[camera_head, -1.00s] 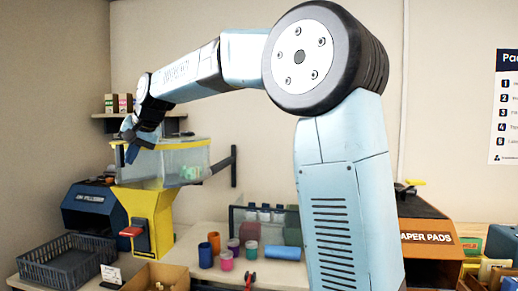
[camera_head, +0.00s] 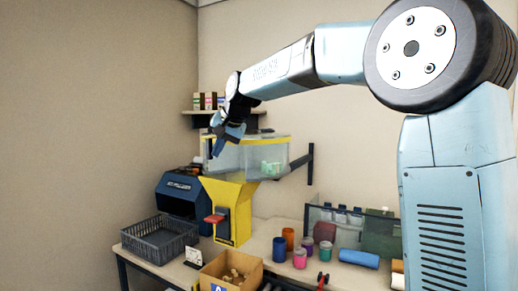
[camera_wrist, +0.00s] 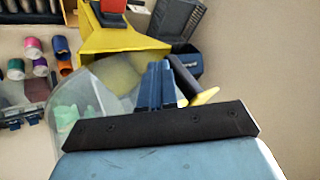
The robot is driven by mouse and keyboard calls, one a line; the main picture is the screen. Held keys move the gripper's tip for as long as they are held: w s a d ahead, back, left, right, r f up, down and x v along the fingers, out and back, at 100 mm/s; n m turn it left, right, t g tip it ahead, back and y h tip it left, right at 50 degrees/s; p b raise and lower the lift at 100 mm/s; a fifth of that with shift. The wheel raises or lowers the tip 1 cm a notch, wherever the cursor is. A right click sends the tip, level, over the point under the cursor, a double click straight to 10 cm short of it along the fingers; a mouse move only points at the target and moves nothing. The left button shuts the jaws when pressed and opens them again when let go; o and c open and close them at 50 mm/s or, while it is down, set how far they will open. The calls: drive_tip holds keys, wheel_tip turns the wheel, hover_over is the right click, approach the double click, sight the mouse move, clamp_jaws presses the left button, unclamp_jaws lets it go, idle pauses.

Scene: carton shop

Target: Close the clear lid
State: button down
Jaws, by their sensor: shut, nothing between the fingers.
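A yellow dispenser (camera_head: 233,190) carries a clear bin (camera_head: 250,157) with pale green pieces inside. A clear panel with a yellowish edge, seemingly the clear lid (camera_head: 272,137), runs along the bin's top; I cannot tell whether it is fully down. My gripper (camera_head: 217,150) is shut and empty, pointing down at the bin's left end, overlapping it in the picture. In the wrist view my gripper's blue fingers (camera_wrist: 157,85) are together in front of the clear bin (camera_wrist: 85,105) and the yellow dispenser (camera_wrist: 125,42). Contact with the lid cannot be told.
A dark blue machine (camera_head: 183,194) stands left of the dispenser. A grey basket (camera_head: 160,240) and a carton (camera_head: 230,272) are in front. Several coloured cups, including an orange one (camera_head: 288,239), and a blue roll (camera_head: 359,258) lie right. A wall shelf (camera_head: 205,112) hangs behind.

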drive_tip(key=s+d+f+v, duration=0.1)
drive_tip(key=s+v, duration=0.1)
drive_tip(key=v, duration=0.9)
drive_tip(key=s+d+f+h, duration=0.2)
drive_tip(key=s+d+f, duration=0.9)
drive_tip(key=s, duration=0.3)
drive_tip(key=s+d+f+h, duration=0.2)
drive_tip(key=s+d+f, duration=1)
drive_tip(key=s, duration=0.3)
drive_tip(key=shift+d+f+n+h, duration=0.15)
drive_tip(key=shift+f+n+h, duration=0.15)
drive_tip(key=shift+n+h, duration=0.1)
drive_tip(key=shift+s, duration=0.1)
